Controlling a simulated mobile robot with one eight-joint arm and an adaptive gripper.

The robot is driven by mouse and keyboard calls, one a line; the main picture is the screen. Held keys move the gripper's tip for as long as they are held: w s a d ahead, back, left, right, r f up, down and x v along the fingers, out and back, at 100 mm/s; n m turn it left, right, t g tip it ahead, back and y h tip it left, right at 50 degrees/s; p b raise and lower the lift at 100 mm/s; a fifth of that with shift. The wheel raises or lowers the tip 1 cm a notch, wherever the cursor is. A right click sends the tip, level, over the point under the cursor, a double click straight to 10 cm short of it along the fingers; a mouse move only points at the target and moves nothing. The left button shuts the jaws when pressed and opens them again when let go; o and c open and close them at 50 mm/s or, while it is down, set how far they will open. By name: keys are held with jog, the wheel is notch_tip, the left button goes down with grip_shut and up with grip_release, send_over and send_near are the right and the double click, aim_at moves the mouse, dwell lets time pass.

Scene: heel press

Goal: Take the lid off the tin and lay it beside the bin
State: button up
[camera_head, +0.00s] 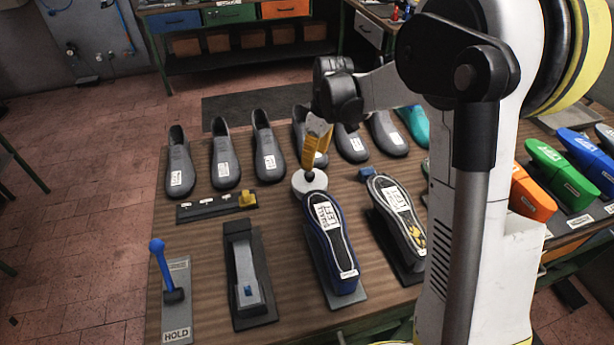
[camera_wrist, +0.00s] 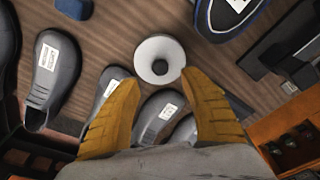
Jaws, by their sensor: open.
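A round white thing (camera_head: 303,186) with a dark middle stands on the wooden table, just behind the blue sole piece; it may be the lidded tin. In the wrist view this white disc (camera_wrist: 159,60) shows from above, with a small grey knob or hole at its centre. My gripper (camera_head: 312,172) points down over it. In the wrist view its yellow fingers (camera_wrist: 160,80) are apart and empty, with the disc just beyond the tips. I cannot tell lid from tin, and I cannot make out a bin.
A blue sole piece (camera_head: 328,236) and a grey one (camera_head: 398,212) lie in front. A row of grey shoe lasts (camera_head: 226,162) stands behind. A blue-knobbed lever (camera_head: 166,262) and a grey press (camera_head: 246,270) stand at left. Coloured lasts (camera_head: 567,178) are at right.

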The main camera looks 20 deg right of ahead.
aim_at(310, 174)
jog(key=f, duration=0.2)
jog(key=f+b, duration=0.1)
jog(key=f, duration=0.2)
jog(key=w+a+f+b, duration=0.1)
jog(key=f, duration=0.2)
jog(key=shift+r, duration=0.1)
jog(key=c, duration=1)
